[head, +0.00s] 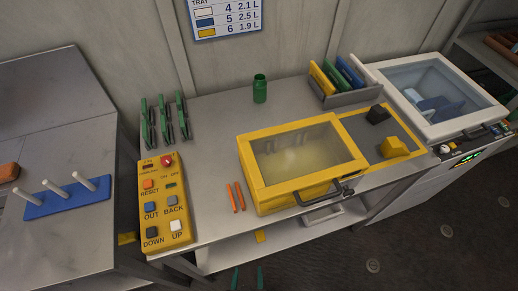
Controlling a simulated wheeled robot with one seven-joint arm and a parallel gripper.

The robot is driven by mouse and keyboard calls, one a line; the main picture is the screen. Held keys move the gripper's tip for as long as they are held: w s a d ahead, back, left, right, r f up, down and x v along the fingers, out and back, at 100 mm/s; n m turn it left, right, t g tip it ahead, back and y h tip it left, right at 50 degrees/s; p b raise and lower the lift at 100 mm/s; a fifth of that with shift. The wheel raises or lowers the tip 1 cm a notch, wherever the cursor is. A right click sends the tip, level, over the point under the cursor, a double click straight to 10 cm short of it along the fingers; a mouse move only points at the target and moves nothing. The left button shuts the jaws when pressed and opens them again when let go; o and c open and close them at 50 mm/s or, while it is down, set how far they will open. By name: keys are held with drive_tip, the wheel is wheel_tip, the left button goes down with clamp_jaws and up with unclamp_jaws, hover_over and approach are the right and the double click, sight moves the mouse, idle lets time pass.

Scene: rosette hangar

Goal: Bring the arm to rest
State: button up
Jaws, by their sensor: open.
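Two thin green fingertips of my gripper (248,278) show at the bottom edge of the head view, apart from each other. The gripper looks open, with nothing seen between the tips. They are in front of the grey workbench (215,120), over the dark floor, and appear to touch nothing. The rest of my arm is out of view.
On the bench are a yellow box with a clear lid (300,165), a yellow button panel (165,205), a green bottle (260,90), orange sticks (236,197) and a rack of coloured plates (345,98). A white machine (440,95) stands right, a blue peg base (65,198) left.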

drive_tip(key=s+d+r+t, duration=0.2)
drive_tip(key=r+t, duration=0.1)
drive_tip(key=r, duration=1)
drive_tip(key=s+d+r+t, duration=0.2)
drive_tip(key=s+r+t, duration=0.1)
drive_tip(key=r, duration=1)
drive_tip(key=shift+r+m, duration=0.3)
drive_tip(key=shift+s, duration=0.1)
